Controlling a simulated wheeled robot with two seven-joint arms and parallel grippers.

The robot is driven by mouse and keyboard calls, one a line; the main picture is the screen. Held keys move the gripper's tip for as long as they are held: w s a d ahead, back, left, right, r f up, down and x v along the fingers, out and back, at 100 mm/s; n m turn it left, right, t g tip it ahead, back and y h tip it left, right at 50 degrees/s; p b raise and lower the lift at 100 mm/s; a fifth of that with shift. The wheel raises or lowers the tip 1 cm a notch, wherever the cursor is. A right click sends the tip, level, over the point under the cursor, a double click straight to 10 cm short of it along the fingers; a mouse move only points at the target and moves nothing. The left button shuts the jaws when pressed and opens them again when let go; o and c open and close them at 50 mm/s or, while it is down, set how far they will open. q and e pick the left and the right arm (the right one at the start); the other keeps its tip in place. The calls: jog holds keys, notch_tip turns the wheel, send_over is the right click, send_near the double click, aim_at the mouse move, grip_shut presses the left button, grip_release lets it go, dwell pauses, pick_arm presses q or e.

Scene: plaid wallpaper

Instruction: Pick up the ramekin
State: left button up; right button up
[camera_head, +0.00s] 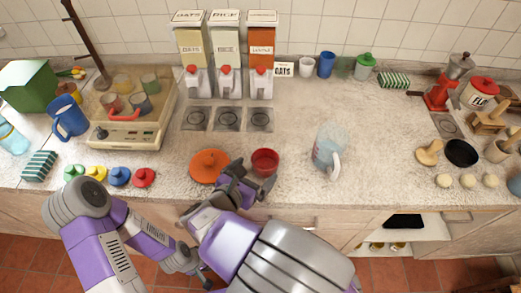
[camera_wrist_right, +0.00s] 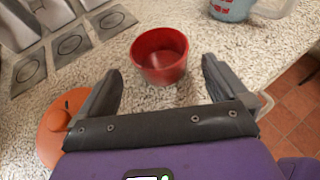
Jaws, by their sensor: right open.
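The ramekin is a small red round cup (camera_head: 265,161), upright on the speckled counter near its front edge. In the right wrist view the ramekin (camera_wrist_right: 159,55) shows its open top and empty inside, ahead of and between the finger lines. My right gripper (camera_head: 246,180) is open and empty, just in front and to the left of the ramekin. Its fingers point toward it, with a small gap visible in the wrist view. My left arm comes in from the left over the front edge; its gripper is low and partly hidden, so its jaws are unclear.
An orange lidded item (camera_head: 209,166) sits close on the left of the ramekin. A clear pitcher (camera_head: 327,148) stands to the right. Dispensers (camera_head: 227,50) stand behind. Colored lids (camera_head: 120,176) lie farther left. Counter between ramekin and pitcher is clear.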

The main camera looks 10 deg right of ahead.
aim_at(271, 155)
jog(key=shift+w+d+f, duration=0.25)
jog(key=shift+w+d, duration=0.05)
jog(key=shift+d+f+b, duration=0.1)
jog(key=shift+d+b, duration=0.2)
jog(key=shift+b, duration=0.1)
jog(key=b+x, duration=0.2)
jog(key=x, duration=0.2)
jog(key=shift+w+d, duration=0.1)
jog(key=shift+w, duration=0.3)
jog(key=shift+w+d+b, duration=0.2)
jog(key=shift+w+b, duration=0.05)
jog(key=shift+b, duration=0.05)
jog(key=c, duration=0.9)
